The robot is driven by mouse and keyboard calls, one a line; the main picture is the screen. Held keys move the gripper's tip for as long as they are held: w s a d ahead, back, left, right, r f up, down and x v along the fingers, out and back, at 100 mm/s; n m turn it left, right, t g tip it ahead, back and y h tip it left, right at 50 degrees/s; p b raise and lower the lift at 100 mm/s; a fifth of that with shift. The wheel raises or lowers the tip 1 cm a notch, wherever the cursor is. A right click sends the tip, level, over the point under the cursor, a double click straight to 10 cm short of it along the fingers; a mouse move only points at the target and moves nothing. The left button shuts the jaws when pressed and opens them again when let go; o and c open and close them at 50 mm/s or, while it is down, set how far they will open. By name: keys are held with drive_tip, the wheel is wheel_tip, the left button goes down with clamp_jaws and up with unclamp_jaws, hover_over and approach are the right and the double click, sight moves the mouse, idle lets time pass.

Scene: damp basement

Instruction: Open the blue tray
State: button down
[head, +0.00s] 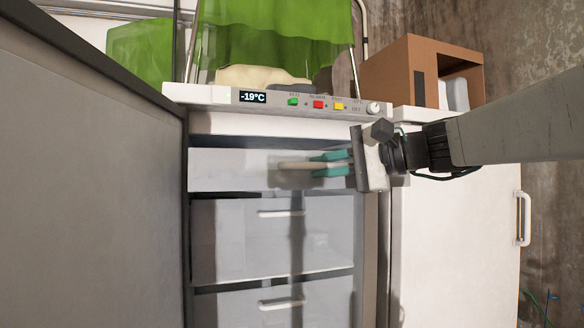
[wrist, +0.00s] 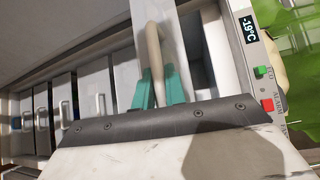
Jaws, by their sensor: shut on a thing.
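An open freezer shows a stack of pale grey, see-through drawers. The top drawer (head: 232,178) has a pale bar handle (head: 290,165). My gripper (head: 322,164), with teal fingers, is shut on that handle, coming from the right. In the wrist view, my gripper (wrist: 158,82) has one finger on each side of the handle (wrist: 154,45). The top drawer looks in line with the freezer front or nearly so; I cannot tell exactly. No drawer looks clearly blue in the head view.
A second drawer (head: 230,240) and a third drawer (head: 230,308) sit below. The control panel (head: 215,96) above reads -19°C. A grey door (head: 85,180) stands open at left. A white door (head: 455,240) is at right. A cardboard box (head: 395,75) stands above it.

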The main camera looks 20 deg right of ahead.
drive_tip(key=shift+s, duration=1.5)
drive_tip(key=c, duration=1.5)
unclamp_jaws()
drive_tip(key=shift+o, duration=0.2)
drive_tip(key=v, duration=0.7)
drive_tip(key=shift+s+d, duration=0.25)
